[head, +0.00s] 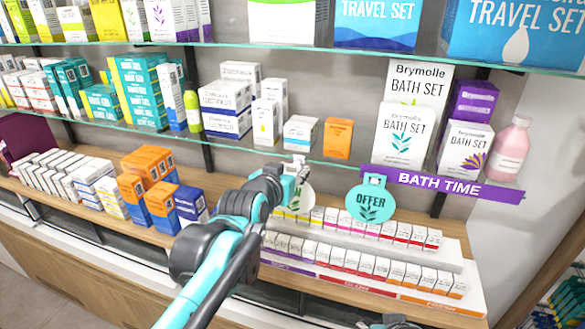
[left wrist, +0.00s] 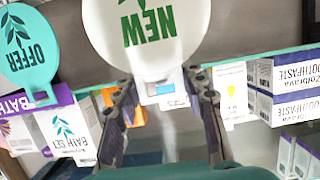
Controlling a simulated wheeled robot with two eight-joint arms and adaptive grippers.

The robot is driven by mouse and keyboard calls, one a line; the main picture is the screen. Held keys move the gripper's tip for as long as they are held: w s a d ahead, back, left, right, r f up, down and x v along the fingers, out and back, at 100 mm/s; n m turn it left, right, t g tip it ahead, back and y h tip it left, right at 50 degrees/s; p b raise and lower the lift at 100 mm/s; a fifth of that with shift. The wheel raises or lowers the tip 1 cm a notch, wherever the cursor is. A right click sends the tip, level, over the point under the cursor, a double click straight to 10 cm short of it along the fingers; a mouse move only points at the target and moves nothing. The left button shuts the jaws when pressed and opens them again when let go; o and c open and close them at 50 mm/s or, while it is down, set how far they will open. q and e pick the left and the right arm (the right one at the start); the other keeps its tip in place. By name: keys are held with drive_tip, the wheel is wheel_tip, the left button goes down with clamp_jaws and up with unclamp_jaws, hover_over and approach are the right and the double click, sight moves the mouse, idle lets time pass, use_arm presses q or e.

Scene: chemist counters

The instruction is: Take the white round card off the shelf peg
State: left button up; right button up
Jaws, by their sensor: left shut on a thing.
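The white round card with green "NEW" lettering and a leaf (left wrist: 148,38) fills the top middle of the left wrist view. In the head view only part of it (head: 302,200) shows, behind and below my left gripper. My left gripper (head: 296,168) is at the front edge of the middle glass shelf, shut on the card. In the left wrist view its two fingers (left wrist: 160,85) stand on either side of the card's lower part in the picture. The peg is hidden, so I cannot tell whether the card still hangs on it. A dark part of my right arm shows at the bottom edge.
A teal round "OFFER" card (head: 370,200) hangs to the right, by the purple "BATH TIME" strip (head: 440,184). Boxes stand on the glass shelf (head: 240,146) just behind the gripper. Rows of small boxes (head: 365,262) stand below. A pink bottle (head: 512,150) is far right.

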use_arm(q)
drive_tip(key=s+a+p, duration=0.2)
drive_tip(key=s, duration=0.5)
drive_tip(key=shift+a, duration=0.15)
use_arm(e)
drive_tip(key=shift+s+r, duration=0.2)
drive_tip(key=shift+r, duration=0.95)
drive_tip(key=shift+w, duration=0.1)
